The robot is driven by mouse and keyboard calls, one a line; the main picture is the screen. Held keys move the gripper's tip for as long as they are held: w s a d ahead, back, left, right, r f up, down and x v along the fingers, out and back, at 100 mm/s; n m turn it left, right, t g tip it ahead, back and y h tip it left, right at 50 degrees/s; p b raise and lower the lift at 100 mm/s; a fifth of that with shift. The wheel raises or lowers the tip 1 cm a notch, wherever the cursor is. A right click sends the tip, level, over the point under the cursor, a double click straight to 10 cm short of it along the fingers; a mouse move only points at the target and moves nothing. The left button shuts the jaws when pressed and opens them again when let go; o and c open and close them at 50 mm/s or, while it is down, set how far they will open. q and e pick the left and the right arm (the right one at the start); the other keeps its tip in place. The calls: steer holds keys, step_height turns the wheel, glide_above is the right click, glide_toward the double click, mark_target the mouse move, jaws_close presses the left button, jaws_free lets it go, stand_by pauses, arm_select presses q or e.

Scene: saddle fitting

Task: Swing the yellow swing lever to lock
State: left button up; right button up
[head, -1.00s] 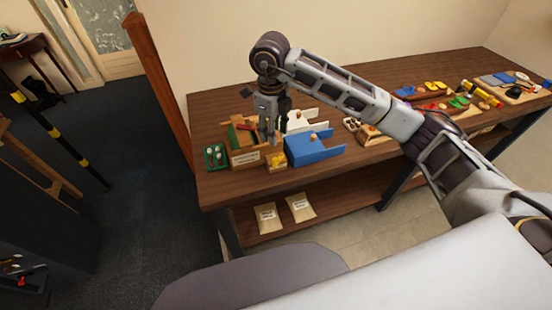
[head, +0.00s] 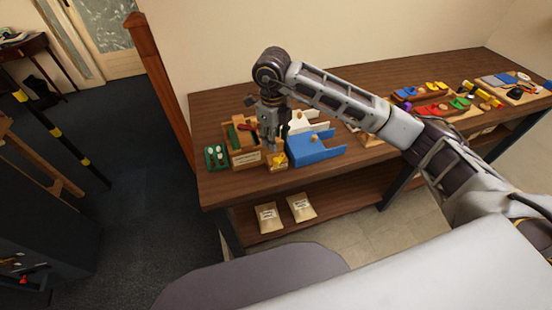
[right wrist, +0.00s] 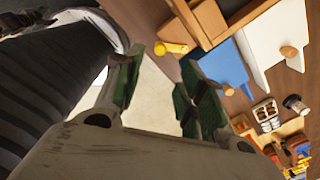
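The yellow swing lever (head: 279,160) sits on a small wooden block (head: 277,167) at the front edge of the bench, left of the blue piece. In the right wrist view a yellow part (right wrist: 172,48), seemingly the lever, shows beyond the fingers against the wood. My right gripper (head: 271,146) points down just above and behind the lever. In the right wrist view its green-padded fingers (right wrist: 152,92) stand apart with nothing between them. I cannot tell whether a fingertip touches the lever. My left gripper is not in view.
A labelled wooden box (head: 246,158) and a green tray with white pieces (head: 215,157) stand to the left. A blue piece (head: 314,149) and a white one (head: 308,122) stand close on the right. Coloured parts (head: 435,105) lie farther right. The bench front edge is close.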

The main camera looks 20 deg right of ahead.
mark_target(276, 160)
step_height(276, 160, down, 11)
steer(key=shift+w+d+r+p, duration=0.1)
steer(key=shift+w+d+p, duration=0.05)
steer(key=shift+p, duration=0.6)
jaws_close()
